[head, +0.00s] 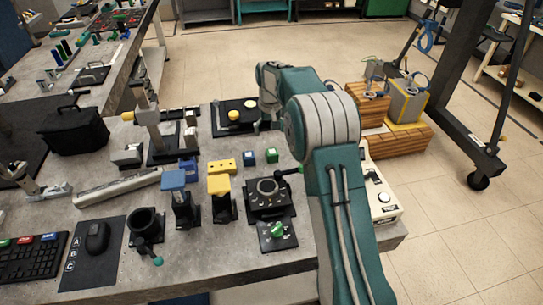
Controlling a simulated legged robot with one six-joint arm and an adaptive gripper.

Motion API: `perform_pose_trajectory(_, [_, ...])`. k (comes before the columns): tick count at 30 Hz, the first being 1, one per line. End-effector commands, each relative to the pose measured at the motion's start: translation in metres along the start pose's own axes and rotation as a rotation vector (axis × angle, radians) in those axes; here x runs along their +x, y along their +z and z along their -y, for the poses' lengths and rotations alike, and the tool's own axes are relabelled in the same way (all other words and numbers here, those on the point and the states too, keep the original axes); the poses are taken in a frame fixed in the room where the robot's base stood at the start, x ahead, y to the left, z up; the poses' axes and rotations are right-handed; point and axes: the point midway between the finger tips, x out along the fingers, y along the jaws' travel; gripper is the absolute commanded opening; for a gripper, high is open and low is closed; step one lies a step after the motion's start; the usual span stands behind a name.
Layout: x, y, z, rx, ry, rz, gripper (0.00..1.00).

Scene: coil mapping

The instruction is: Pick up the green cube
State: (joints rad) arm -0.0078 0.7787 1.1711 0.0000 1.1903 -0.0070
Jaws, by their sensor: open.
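The green cube (271,155) sits on the grey workbench (150,205), just right of a blue cube (249,158) with a small gap between them. My teal and grey arm reaches in from the lower right, over the right side of the bench. My gripper (265,123) is open and shows only as a small dark part below the arm's far end, behind the green cube. The arm hides much of it. The green cube stands apart from it and is in plain view.
A yellow block (222,167) lies left of the cubes. Wooden crates (394,146) stand on the right.

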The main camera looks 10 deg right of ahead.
Motion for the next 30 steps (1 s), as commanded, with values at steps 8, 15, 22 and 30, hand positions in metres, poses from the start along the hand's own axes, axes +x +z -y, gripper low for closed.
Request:
perform_pose_trajectory(8, [0.040, 0.001, -0.001, 0.000, 0.000, 0.003, 0.97])
perform_pose_trajectory(15, [0.059, 0.001, -0.003, 0.001, 0.000, 0.004, 0.97])
perform_pose_trajectory(22, [0.092, 0.000, -0.004, 0.001, 0.000, 0.003, 0.97])
perform_pose_trajectory(30, [0.093, 0.000, -0.004, 0.000, 0.000, 0.000, 0.79])
